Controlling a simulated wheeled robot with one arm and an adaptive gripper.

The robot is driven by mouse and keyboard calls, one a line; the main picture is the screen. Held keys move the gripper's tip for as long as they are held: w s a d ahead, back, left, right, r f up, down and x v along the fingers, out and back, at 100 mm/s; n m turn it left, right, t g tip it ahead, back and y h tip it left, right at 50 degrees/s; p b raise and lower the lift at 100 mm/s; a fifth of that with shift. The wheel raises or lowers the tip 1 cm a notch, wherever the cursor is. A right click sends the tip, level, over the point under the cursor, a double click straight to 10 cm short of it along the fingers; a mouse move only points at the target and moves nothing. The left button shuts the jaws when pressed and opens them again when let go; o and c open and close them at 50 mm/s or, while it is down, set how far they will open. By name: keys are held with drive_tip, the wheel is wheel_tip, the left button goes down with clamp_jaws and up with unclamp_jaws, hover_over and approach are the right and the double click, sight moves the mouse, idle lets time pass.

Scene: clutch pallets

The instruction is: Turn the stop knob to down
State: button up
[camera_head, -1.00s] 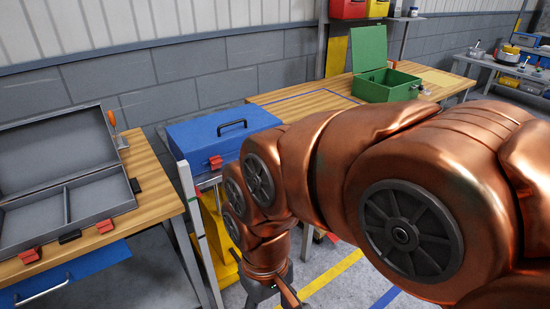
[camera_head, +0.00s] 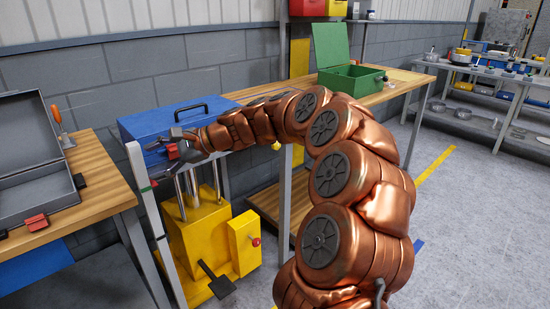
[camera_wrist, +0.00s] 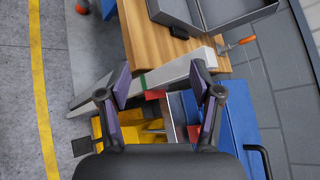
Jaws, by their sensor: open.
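A small red knob (camera_head: 256,242) sits on the side box of the yellow machine (camera_head: 200,238) in the head view; I cannot read any marking or tell which way it is turned. Part of the yellow machine also shows at the lower left in the wrist view (camera_wrist: 108,126). My gripper (camera_head: 176,143) is in front of the blue toolbox (camera_head: 180,118), above the yellow machine and away from the red knob. In the wrist view my gripper (camera_wrist: 160,68) has its two fingers spread with nothing held between them.
A pale post (camera_head: 150,205) with a green band stands left of the machine. An open grey case (camera_head: 35,150) lies on the left wooden bench. A green box (camera_head: 350,78) is on the back bench. Open floor (camera_head: 450,240) lies to the right.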

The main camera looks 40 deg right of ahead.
drive_tip(key=w+d+f+m+t+h+b, duration=0.1)
drive_tip(key=w+d+f+m+t, duration=0.1)
drive_tip(key=d, duration=0.4)
drive_tip(key=w+d+f+m+t+b, duration=0.2)
drive_tip(key=w+d+m, duration=0.1)
drive_tip(key=d, duration=0.3)
drive_tip(key=m+t+h+b, duration=0.5)
drive_tip(key=m+h+b, duration=0.2)
drive_tip(key=m+h, duration=0.45)
approach(278, 147)
drive_tip(key=shift+m+y, duration=0.55)
drive_tip(key=shift+y, duration=0.2)
drive_tip(key=w, duration=0.2)
drive_tip(key=w+d, duration=0.1)
drive_tip(key=w, duration=0.1)
drive_tip(key=shift+d, duration=0.1)
drive_tip(key=shift+w+d, duration=0.1)
drive_tip(key=shift+w, duration=0.1)
drive_tip(key=w, duration=0.5)
drive_tip(key=shift+f, duration=0.1)
drive_tip(key=shift+w+b, duration=0.4)
drive_tip(key=shift+w, duration=0.75)
drive_tip(key=c, duration=1.2)
